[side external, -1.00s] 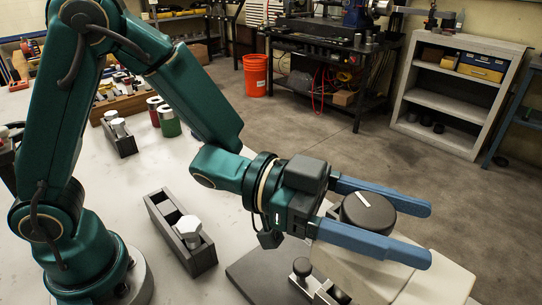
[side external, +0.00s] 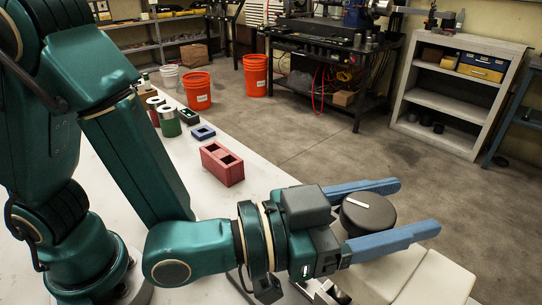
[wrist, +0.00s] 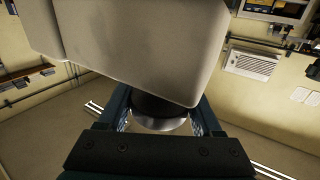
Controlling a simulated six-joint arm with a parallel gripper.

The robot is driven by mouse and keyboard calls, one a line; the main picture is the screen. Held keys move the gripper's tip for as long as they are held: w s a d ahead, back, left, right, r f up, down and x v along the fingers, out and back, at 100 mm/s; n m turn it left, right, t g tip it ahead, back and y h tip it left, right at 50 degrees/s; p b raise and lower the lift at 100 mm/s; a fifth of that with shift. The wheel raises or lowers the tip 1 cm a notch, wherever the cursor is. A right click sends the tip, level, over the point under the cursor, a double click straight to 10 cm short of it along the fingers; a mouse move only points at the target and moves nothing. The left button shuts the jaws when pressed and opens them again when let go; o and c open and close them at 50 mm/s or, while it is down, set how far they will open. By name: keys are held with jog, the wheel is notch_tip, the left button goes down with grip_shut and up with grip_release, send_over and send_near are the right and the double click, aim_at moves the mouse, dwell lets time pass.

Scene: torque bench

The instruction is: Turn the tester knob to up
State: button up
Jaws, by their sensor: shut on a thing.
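The tester knob (side external: 368,214) is a round black dial with a white mark on its top face. It sits on the pale tester body (side external: 435,278) at the lower right of the side view. My gripper (side external: 417,207) lies level across it, its two blue fingers shut on opposite sides of the knob. In the wrist view the dark knob (wrist: 160,106) shows between the fingers, below the pale tester body (wrist: 130,50). My wrist hides part of the tester's near side.
A red two-hole block (side external: 222,163), a small blue block (side external: 202,132) and a green-sided cylinder (side external: 169,122) stand on the white bench (side external: 190,185) behind my arm. Orange buckets (side external: 255,75) and a grey shelf (side external: 455,100) stand beyond on the floor. The space right of the tester is clear.

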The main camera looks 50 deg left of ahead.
jog(key=shift+r+n+t+y, duration=0.1)
jog(key=shift+n+t+y, duration=0.2)
jog(key=shift+n+y, duration=0.15)
jog(key=shift+w+a+y, duration=0.1)
jog(key=shift+w+y, duration=0.05)
jog(key=shift+y, duration=0.2)
jog(key=o, duration=1.3)
jog(key=shift+o, duration=0.2)
notch_tip(320, 180, up, 4)
jog(key=shift+r, duration=0.1)
jog(key=w+a+r, duration=0.2)
jog(key=a+r, duration=0.4)
jog(key=a, duration=0.5)
jog(key=shift+w+a+r, duration=0.2)
jog(key=shift+w+r, duration=0.15)
